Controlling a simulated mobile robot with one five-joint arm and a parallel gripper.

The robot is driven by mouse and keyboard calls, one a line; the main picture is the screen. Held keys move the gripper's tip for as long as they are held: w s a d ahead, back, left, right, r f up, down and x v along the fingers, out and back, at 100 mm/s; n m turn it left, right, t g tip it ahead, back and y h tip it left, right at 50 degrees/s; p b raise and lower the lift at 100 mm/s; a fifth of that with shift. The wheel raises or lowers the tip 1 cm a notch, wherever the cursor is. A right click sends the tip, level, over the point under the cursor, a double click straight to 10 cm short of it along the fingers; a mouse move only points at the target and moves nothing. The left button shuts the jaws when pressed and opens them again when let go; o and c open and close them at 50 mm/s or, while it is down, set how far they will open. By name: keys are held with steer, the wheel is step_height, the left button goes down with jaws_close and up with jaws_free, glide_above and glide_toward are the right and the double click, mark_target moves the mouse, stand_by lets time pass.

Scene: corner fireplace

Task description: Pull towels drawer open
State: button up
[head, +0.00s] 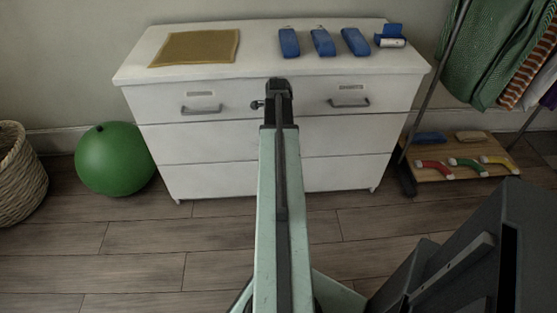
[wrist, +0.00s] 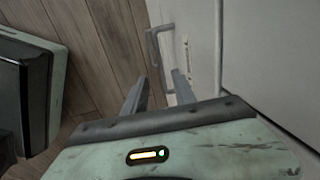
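A white dresser (head: 250,140) stands against the wall, with its drawers shut. Its top row has a left handle (head: 201,110) and a right handle (head: 348,103), each below a small label. The labels are too small to read, so I cannot tell which drawer is for towels. My gripper (wrist: 160,90) is open and empty in the wrist view, its two fingers apart beside the dresser front. A drawer handle (wrist: 154,45) shows just beyond the fingertips, apart from them. In the head view my arm mostly hides the gripper, in front of the dresser's upper middle.
A yellow mat (head: 195,47) and several blue items (head: 322,42) lie on the dresser top. A green ball (head: 115,158) and a wicker basket (head: 18,175) stand at the left. A clothes rack with a low wooden shelf (head: 450,182) is at the right. The floor before the dresser is clear.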

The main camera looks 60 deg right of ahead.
steer(key=f+b, duration=0.2)
steer(key=d+f+b, duration=0.1)
steer(key=f+b, duration=0.4)
steer(key=f, duration=0.1)
steer(key=shift+w+d, duration=0.15)
steer(key=shift+w, duration=0.2)
steer(key=shift+r, duration=0.2)
jaws_close()
steer(key=shift+w+d, duration=0.1)
steer(key=shift+d, duration=0.1)
stand_by(0.7)
